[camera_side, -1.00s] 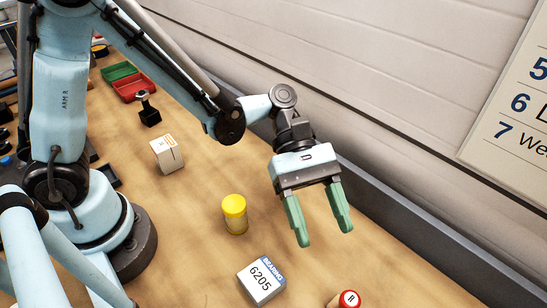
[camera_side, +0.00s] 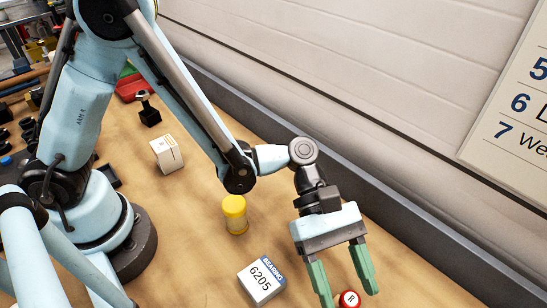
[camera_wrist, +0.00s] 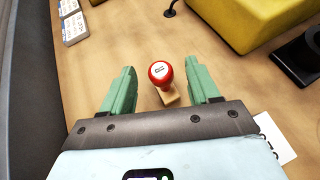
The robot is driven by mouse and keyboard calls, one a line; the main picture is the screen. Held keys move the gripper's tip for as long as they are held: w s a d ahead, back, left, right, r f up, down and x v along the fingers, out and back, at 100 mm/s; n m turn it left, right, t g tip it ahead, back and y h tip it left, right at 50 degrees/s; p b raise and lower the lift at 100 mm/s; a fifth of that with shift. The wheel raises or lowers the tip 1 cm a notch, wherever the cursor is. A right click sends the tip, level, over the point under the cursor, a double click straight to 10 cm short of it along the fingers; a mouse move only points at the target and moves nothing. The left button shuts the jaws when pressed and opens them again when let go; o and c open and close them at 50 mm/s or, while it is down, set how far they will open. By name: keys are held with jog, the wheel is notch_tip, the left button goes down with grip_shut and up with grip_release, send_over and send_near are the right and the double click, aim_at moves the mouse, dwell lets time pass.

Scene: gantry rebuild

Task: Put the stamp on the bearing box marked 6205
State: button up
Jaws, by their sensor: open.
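The stamp (camera_side: 349,299) shows its red knob at the bottom edge of the side view; its lower part is cut off there. In the wrist view, the stamp (camera_wrist: 160,73) has a red knob and a small wooden base on the table. My gripper (camera_side: 347,290) is open and empty, pointing down above the stamp. In the wrist view, the knob appears between the fingers of my gripper (camera_wrist: 160,70), touching neither. The white box marked 6205 (camera_side: 261,280), with a blue bearing label, lies on the table left of my gripper in the side view.
A yellow can (camera_side: 235,214) stands behind the 6205 box. Another white box (camera_side: 167,154) and a black object with a handle (camera_side: 149,113) stand farther back. A grey wall edge (camera_side: 420,222) runs along the right. The wrist view shows a large yellow block (camera_wrist: 250,22) at upper right.

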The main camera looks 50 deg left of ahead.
jog(key=shift+c, duration=0.4)
grip_shut()
jog(key=shift+r, duration=0.2)
